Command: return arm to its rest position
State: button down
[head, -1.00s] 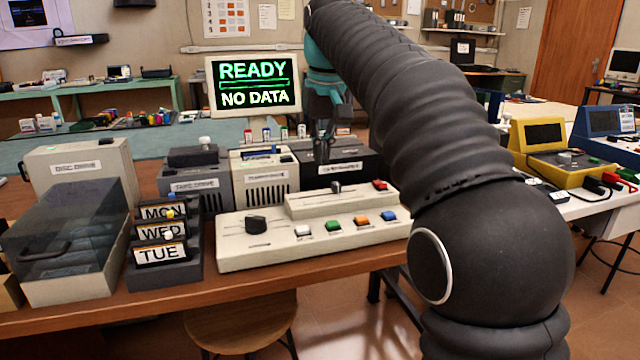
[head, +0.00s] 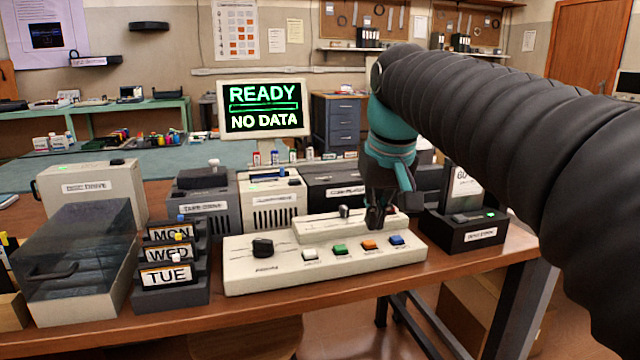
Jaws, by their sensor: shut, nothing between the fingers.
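My gripper (head: 376,222) is dark, at the end of my arm's teal wrist. It points down over the right part of the cream control panel (head: 290,275), behind the orange and blue buttons. It is shut and holds nothing. I cannot tell whether its tips touch the panel. My arm in its black ribbed sleeve reaches in from the right edge and hides part of the table's right side.
A monitor (head: 264,109) reads READY, NO DATA. Day cards (head: 167,275) stand in a dark rack beside a box with a clear lid (head: 75,245). Drive boxes line the back. A dark device (head: 463,232) stands right of the panel, close to my gripper.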

jog(key=s+d+f+m+t, duration=0.1)
jog(key=s+d+f, duration=0.2)
jog(key=s+f, duration=0.6)
jog(key=s+d+f+m+t, duration=0.1)
jog(key=s+d+f, duration=0.3)
jog(key=s+f, duration=0.5)
jog(key=shift+s+f+h, duration=0.3)
jog(key=shift+s+f, duration=0.1)
jog(key=shift+f, duration=0.45)
